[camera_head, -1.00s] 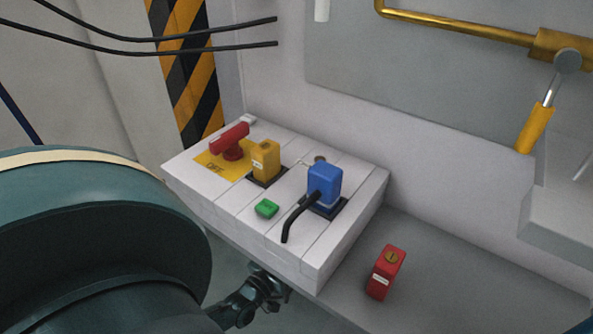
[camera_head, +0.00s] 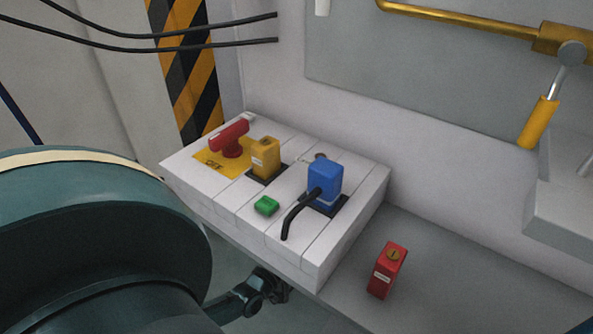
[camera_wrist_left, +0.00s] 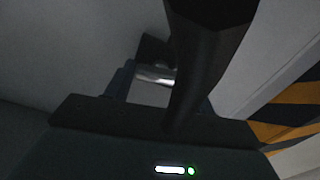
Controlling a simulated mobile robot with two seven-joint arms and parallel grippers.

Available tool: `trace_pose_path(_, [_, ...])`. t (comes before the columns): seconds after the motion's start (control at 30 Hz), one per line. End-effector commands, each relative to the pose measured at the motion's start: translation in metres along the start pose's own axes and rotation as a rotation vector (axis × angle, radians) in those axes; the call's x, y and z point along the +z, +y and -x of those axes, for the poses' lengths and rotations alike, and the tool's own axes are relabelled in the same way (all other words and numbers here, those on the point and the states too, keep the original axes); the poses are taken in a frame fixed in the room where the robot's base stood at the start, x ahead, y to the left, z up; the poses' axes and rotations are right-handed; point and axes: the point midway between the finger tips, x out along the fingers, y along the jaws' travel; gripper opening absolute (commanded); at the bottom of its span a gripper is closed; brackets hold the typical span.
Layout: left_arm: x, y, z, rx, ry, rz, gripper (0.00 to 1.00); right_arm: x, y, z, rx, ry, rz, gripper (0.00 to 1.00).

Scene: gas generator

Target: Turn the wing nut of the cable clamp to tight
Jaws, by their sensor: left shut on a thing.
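My left gripper (camera_head: 272,287) shows as dark metal below the white switch box in the head view, partly hidden by the shelf edge. In the left wrist view my left gripper (camera_wrist_left: 158,80) is shut around a small silvery metal piece, which looks like the wing nut (camera_wrist_left: 155,74). Its wings and exact angle cannot be made out in the dim picture. A thick dark cylinder (camera_wrist_left: 205,60), perhaps the cable, passes close in front of the gripper. The clamp cannot be made out in the head view. My right gripper is not in view.
The white box (camera_head: 255,235) above carries a red switch handle (camera_head: 230,138), a yellow plug (camera_head: 265,157), a blue plug (camera_head: 324,184) with a black lever, and a green button (camera_head: 266,206).

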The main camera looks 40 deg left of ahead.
Motion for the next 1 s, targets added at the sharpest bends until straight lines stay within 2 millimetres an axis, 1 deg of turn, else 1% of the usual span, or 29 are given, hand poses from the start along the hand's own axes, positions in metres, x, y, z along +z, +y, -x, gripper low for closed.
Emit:
trace_pose_path(0.03, [0.000, 0.000, 0.000, 0.000, 0.000, 0.000, 0.36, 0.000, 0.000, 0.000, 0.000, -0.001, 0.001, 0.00])
trace_pose_path(0.1, [0.000, 0.000, 0.000, 0.000, 0.000, 0.000, 0.32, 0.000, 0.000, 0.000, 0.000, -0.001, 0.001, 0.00])
trace_pose_path(0.17, [-0.001, 0.000, 0.000, 0.000, 0.000, -0.009, 0.32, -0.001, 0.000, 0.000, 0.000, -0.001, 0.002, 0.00])
trace_pose_path(0.33, [-0.003, 0.001, 0.000, -0.002, -0.001, -0.134, 0.32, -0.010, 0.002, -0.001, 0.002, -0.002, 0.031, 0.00])
trace_pose_path(0.4, [-0.002, 0.000, 0.000, -0.002, -0.001, -0.175, 0.32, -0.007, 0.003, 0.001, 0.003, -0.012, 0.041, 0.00])
trace_pose_path(0.53, [0.000, 0.000, 0.000, 0.000, 0.000, -0.191, 0.32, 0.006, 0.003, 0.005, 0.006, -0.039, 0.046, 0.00])
trace_pose_path(0.67, [0.000, 0.000, 0.000, 0.000, 0.000, -0.191, 0.32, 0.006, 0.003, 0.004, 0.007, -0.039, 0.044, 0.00])
trace_pose_path(0.7, [0.000, 0.000, 0.000, 0.000, 0.000, -0.191, 0.55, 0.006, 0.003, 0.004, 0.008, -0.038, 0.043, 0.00])
trace_pose_path(0.93, [0.000, 0.000, 0.000, 0.000, 0.000, -0.189, 0.74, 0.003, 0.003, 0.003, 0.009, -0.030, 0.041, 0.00])
trace_pose_path(0.97, [0.000, 0.000, 0.000, 0.000, 0.000, -0.189, 0.76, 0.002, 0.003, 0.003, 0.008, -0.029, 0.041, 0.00])
trace_pose_path(1.0, [0.000, 0.000, 0.000, 0.000, 0.000, -0.188, 0.76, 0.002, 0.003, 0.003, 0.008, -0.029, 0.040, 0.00])
